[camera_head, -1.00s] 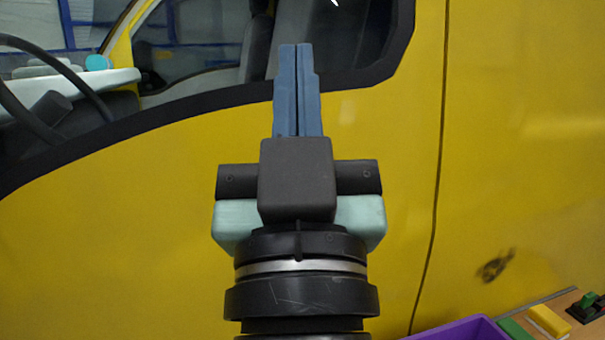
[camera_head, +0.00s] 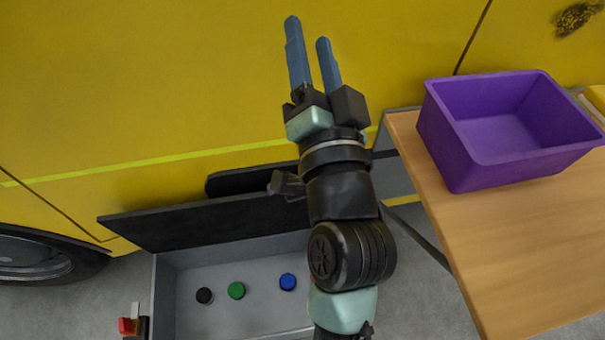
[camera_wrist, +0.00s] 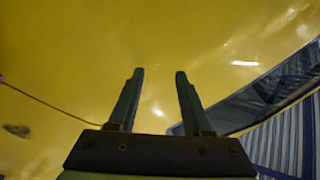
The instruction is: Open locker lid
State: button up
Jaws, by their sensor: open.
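The locker (camera_head: 161,300) is a grey open-topped box on the floor at the lower left of the head view. Its dark lid (camera_head: 190,223) stands raised along the box's far edge, and the inside shows. A black round piece (camera_head: 204,295), a green one (camera_head: 236,290) and a blue one (camera_head: 288,282) lie inside. My gripper (camera_head: 308,32) is open and empty, pointing away, in front of the yellow vehicle side and beyond the lid. Its two fingers also show apart in the wrist view (camera_wrist: 160,75). My arm hides the locker's right part.
A yellow vehicle (camera_head: 130,90) fills the back, with a wheel (camera_head: 40,252) at left. A purple bin (camera_head: 470,165) stands on a wooden table (camera_head: 500,260) at right. A small red part (camera_head: 127,326) is beside the locker's left wall.

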jog(key=s+d+f+m+g+b, duration=0.1)
jog(key=s+f+m+b, duration=0.2)
jog(key=f, duration=0.9)
jog(key=s+f+m+g+b, duration=0.1)
jog(key=f+m+g+b, duration=0.3)
jog(key=f, duration=0.9)
jog(key=s+d+f+m+t+b, duration=0.15)
jog(key=f+b, duration=0.35)
jog(key=f, duration=0.7)
jog(key=shift+m, duration=0.35)
jog(key=x, duration=1.3)
jog(key=shift+a+f, duration=0.25)
jog(key=shift+a, duration=0.2)
jog(key=shift+s, duration=0.1)
grip_shut()
